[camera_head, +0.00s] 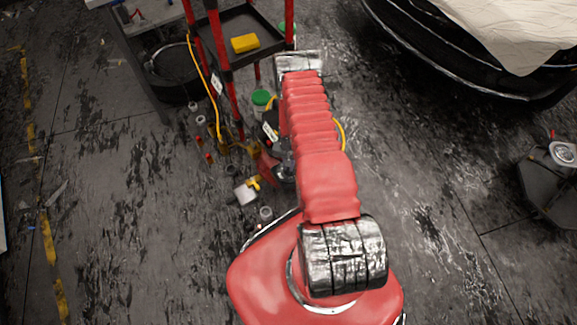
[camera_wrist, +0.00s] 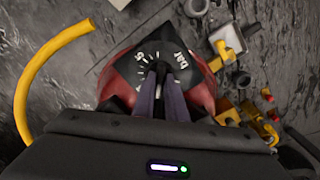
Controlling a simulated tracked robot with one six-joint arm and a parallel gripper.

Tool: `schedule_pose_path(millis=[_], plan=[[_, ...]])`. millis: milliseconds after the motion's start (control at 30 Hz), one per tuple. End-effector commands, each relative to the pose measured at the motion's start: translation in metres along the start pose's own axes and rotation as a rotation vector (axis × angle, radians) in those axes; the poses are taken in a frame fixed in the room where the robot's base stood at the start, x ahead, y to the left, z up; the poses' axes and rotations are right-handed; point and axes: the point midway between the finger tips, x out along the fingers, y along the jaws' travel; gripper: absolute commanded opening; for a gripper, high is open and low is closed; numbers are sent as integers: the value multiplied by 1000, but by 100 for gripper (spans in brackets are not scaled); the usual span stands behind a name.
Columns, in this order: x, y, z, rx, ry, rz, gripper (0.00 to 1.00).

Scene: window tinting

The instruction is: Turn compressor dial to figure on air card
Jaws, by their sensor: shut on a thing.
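In the wrist view the compressor dial (camera_wrist: 182,57) is a black, roughly square face with white tick marks, numerals and the word "bar". It sits on the rounded red compressor (camera_wrist: 203,92). My gripper (camera_wrist: 161,70) is over the middle of the dial, its two fingers close together and shut on the knob. The fingers hide the knob and its pointer, so the setting cannot be read.
A yellow hose (camera_wrist: 45,70) curves left of the compressor. Yellow and grey fittings (camera_wrist: 228,42) lie at its right. A red-framed cart (camera_head: 238,47) with a yellow block (camera_head: 245,43) stands behind. A black car (camera_head: 450,65) is at upper right. Floor at right is mostly clear.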

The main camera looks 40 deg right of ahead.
Motion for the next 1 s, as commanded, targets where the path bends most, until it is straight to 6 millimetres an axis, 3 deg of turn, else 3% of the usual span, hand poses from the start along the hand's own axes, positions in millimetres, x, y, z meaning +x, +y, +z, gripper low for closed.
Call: schedule_pose_path(millis=[600,1000], plan=[[0,0,0,-453,1,0,0],[0,0,-1,-596,1,0,0]])
